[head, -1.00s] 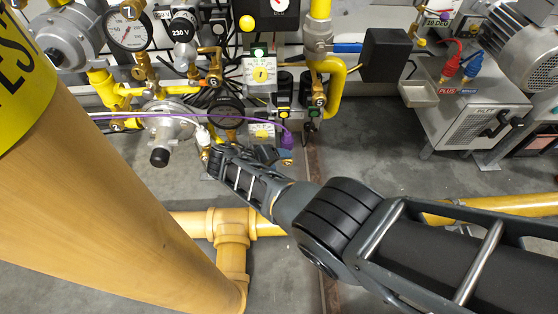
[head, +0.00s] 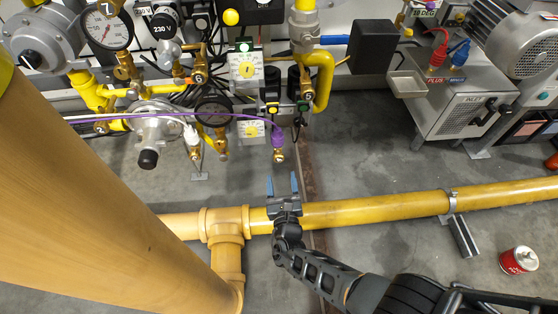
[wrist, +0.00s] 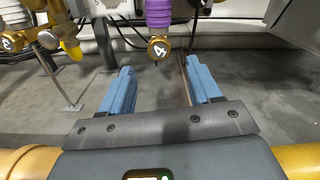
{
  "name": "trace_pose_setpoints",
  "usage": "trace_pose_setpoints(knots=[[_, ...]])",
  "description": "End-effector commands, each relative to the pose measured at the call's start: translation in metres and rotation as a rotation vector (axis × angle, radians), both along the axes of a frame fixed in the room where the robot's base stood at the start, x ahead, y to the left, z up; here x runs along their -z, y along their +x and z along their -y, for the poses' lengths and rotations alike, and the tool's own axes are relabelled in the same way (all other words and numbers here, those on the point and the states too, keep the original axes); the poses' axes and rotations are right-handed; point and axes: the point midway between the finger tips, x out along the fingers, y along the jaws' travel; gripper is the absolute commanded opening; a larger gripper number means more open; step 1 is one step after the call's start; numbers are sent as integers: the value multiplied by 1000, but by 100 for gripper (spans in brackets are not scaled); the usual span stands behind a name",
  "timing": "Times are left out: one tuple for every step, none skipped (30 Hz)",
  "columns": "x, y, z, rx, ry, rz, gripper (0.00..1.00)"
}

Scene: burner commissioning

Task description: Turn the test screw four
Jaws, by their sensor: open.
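The test screw four (wrist: 159,48) is a brass piece marked 4 below a purple hose end in the wrist view. It also shows in the head view (head: 279,156), hanging at the bottom of the purple hose (head: 277,138). My gripper (head: 282,184) is open and empty, with its blue fingers pointing at the fitting from the near side. In the wrist view the fingers (wrist: 160,66) stand left and right of the screw's line, and the screw is beyond their tips. I see no contact.
A yellow pipe (head: 380,207) runs across the floor beneath my gripper. Other brass fittings (head: 222,143) and a regulator (head: 152,130) are to the left. A large tan column (head: 90,200) fills the left. A red can (head: 519,260) stands at the right on open floor.

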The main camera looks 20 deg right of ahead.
Motion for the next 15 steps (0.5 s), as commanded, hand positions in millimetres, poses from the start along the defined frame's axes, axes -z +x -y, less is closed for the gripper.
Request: trace_pose_setpoints(knots=[[1, 2, 0, -7, -16, -2, 63], [1, 3, 0, -9, -21, -2, 63], [1, 7, 1, -10, -24, -2, 63], [1, 11, 2, -9, -23, -2, 63], [1, 15, 3, -9, -22, -1, 63], [2, 20, 5, -8, -22, -1, 63], [2, 24, 7, -8, -21, -1, 63], [2, 29, 8, -7, -20, 1, 63], [2, 36, 10, -8, -20, 0, 63], [3, 40, 12, -8, -20, 0, 63], [3, 44, 13, -8, -20, -1, 63], [2, 50, 15, -7, -19, -1, 63], [2, 54, 16, -7, -19, 0, 63], [2, 57, 17, -7, -19, -1, 63], [2, 61, 19, -8, -19, -1, 63]])
